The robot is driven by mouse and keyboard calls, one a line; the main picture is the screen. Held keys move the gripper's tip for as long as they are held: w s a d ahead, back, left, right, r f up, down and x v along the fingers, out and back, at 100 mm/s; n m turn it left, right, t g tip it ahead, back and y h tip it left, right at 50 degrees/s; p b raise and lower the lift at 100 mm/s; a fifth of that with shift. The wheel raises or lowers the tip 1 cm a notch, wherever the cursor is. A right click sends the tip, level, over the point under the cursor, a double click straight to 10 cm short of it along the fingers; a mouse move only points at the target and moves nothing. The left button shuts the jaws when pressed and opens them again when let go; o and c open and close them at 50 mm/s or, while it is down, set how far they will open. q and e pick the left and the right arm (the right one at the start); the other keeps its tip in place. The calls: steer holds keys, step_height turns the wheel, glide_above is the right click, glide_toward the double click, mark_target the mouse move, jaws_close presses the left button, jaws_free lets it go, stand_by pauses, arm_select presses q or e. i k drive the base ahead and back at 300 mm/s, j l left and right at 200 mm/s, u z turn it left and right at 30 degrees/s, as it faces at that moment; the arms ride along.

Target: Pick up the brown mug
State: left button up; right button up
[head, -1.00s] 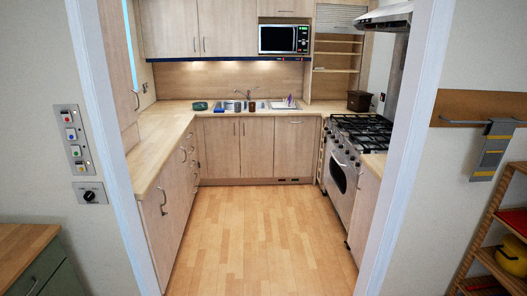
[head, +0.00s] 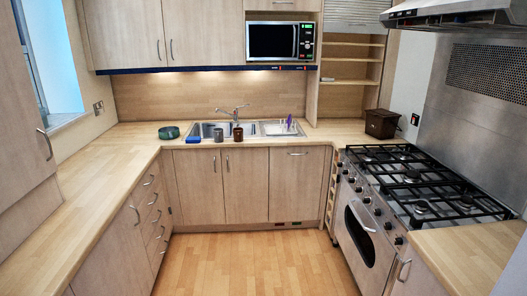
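The brown mug (head: 238,134) stands upright on the back counter, at the front edge of the sink. A grey mug (head: 218,136) stands just left of it. My grippers are not in view, and nothing touches the brown mug.
The sink (head: 212,129) with its tap lies behind the mugs. A blue sponge-like block (head: 193,140) and a green bowl (head: 169,132) are to the left. A brown box (head: 380,123) stands at the right corner near the range cooker (head: 400,190). The wooden floor (head: 255,262) between the counters is clear.

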mark_target(238, 133)
steer(key=i, duration=2.7)
steer(key=i+u, duration=0.2)
steer(key=i, duration=0.25)
steer(key=i+l+u, duration=0.2)
steer(key=i, duration=0.25)
steer(key=i+l+u, duration=0.2)
steer(key=i, duration=0.25)
steer(key=i+l+u, duration=0.2)
steer(key=i, duration=0.7)
